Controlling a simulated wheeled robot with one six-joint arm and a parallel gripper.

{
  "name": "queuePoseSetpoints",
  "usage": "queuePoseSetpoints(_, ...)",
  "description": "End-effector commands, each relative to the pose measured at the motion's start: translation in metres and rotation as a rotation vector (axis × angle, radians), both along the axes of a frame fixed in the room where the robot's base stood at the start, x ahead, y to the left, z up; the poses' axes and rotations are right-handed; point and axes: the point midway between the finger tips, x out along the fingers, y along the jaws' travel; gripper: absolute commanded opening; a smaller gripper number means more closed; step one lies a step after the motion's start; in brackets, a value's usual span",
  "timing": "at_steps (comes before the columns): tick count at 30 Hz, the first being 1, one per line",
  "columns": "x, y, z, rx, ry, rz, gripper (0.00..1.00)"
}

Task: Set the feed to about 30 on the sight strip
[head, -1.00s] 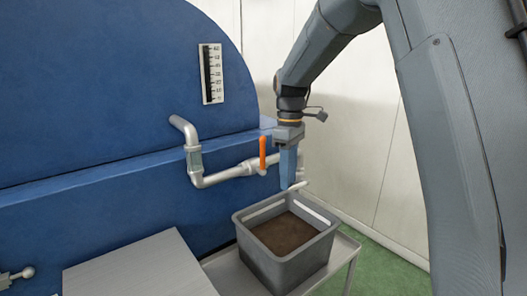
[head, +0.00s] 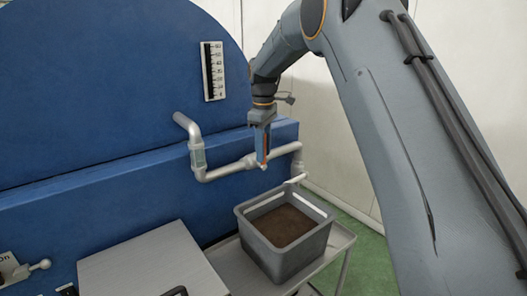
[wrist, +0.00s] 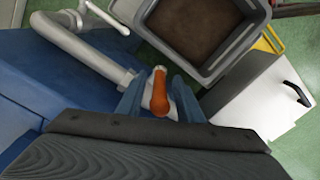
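The sight strip (head: 213,71) is a white scale with small numbers and a dark column along its left side, on the blue machine. The numbers are too small to read its level surely. An orange lever handle (wrist: 159,92) sits on the grey pipe (head: 230,170) below. In the head view my gripper (head: 263,160) hides most of the handle. In the wrist view my gripper (wrist: 159,100) is open, with one blue finger on each side of the handle and gaps between.
A grey crate (head: 262,262) with brown contents stands on a metal cart (head: 340,240) below the pipe. The blue machine (head: 100,100) fills the left. A grey cabinet top (head: 150,265) is at front left. Green floor (head: 375,265) is clear at right.

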Motion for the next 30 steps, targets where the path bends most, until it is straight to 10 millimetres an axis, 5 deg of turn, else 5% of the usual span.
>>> queuePoseSetpoints(13,0.0,0.0,-0.016,0.0,0.0,0.0,0.33)
queuePoseSetpoints(20,0.0,0.0,-0.016,0.0,0.0,0.0,0.0)
queuePoseSetpoints(30,0.001,-0.007,-0.016,-0.014,-0.008,-0.011,0.0)
